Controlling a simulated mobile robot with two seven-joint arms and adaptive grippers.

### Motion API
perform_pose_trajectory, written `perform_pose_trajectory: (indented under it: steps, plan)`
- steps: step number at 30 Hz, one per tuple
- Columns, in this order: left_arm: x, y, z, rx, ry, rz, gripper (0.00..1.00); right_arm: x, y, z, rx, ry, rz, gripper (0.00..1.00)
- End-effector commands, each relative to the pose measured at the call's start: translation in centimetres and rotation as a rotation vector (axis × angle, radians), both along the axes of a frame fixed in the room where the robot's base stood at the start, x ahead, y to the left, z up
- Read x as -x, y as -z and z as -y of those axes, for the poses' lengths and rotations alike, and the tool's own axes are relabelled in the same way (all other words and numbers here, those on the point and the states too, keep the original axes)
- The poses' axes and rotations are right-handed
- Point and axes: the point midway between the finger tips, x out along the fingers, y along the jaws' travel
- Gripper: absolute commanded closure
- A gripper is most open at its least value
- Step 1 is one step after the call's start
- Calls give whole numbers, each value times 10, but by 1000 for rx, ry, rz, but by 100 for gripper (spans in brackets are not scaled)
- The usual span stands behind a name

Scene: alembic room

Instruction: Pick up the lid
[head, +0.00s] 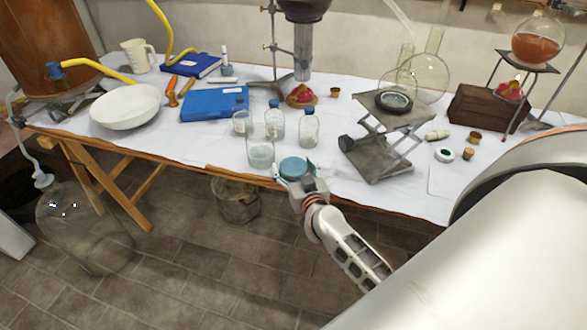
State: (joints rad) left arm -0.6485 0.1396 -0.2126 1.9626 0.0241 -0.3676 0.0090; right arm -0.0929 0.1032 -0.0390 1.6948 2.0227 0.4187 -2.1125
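A round, flat blue lid (294,167) shows at the front edge of the white-covered table. My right gripper (295,169) reaches in from the lower right, its fingers spread on either side of the lid. I cannot tell whether the fingers touch the lid or whether it rests on the table. The palm hides the lid's near side. My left gripper is not in view.
A glass jar (260,152) and several blue-capped bottles, one at the right (308,127), stand close behind the lid. A lab jack (382,140) stands to the right. A white bowl (126,106) and a blue book (214,103) lie to the left.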

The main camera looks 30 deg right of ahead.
Motion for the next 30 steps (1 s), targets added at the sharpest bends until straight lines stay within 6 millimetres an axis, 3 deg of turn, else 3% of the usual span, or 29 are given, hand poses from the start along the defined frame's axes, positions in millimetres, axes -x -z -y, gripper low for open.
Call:
perform_pose_trajectory:
  steps: [1, 3, 6, 17, 23, 30]
  plan:
    - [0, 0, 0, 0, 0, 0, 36, 0, 0, 0, 0, 0, 0, 49]
    - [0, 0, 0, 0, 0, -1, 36, 0, 0, 0, 0, 0, 0, 65]
    - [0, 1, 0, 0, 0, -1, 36, 0, 0, 0, 0, 0, 1, 68]
    - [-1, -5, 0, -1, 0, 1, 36, 0, -9, 0, 2, -2, 2, 69]
    - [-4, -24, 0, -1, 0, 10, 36, 0, -35, 0, 4, -3, 5, 69]
    - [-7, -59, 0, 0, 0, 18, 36, -1, -92, 1, 6, -4, 6, 69]
